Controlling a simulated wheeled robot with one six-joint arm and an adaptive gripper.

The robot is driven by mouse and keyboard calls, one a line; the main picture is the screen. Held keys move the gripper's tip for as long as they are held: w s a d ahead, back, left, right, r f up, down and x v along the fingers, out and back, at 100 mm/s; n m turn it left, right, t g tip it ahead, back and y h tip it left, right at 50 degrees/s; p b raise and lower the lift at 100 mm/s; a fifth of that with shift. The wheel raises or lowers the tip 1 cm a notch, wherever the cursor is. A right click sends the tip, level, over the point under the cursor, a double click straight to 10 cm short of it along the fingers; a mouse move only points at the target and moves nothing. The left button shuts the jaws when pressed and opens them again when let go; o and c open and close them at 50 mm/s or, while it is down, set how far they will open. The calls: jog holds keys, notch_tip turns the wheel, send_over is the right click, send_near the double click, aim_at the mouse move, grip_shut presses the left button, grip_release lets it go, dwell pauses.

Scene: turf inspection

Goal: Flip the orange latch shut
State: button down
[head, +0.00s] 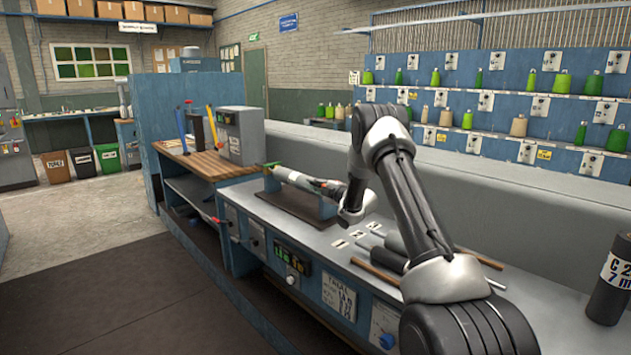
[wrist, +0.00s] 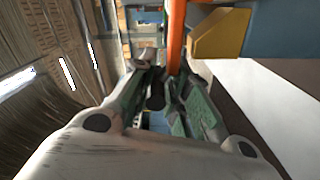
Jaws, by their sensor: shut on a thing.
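The orange latch (wrist: 176,38) shows in the wrist view as a narrow upright strip at top centre. Its lower end runs between the fingertips of my gripper (wrist: 168,88). The green-padded fingers are close together and shut on it. In the head view my gripper (head: 268,168) reaches left above the blue-grey bench, near the wooden-topped end. I cannot make out the latch there; it is too small or hidden by the gripper. How far the latch is turned cannot be told.
In the wrist view a yellow block (wrist: 221,34) sits close right of the latch. In the head view a grey box (head: 241,136) stands behind the gripper on the wooden top (head: 207,160). Rods (head: 375,274) and a dark cylinder (head: 609,285) occupy the bench's right part.

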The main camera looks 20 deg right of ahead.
jog(key=shift+f, duration=0.25)
jog(key=shift+d, duration=0.1)
jog(key=c, duration=1.5)
grip_release()
jog(key=shift+o, duration=0.2)
jog(key=v, duration=1.2)
jog(key=shift+r, duration=0.15)
jog(key=shift+r, duration=0.1)
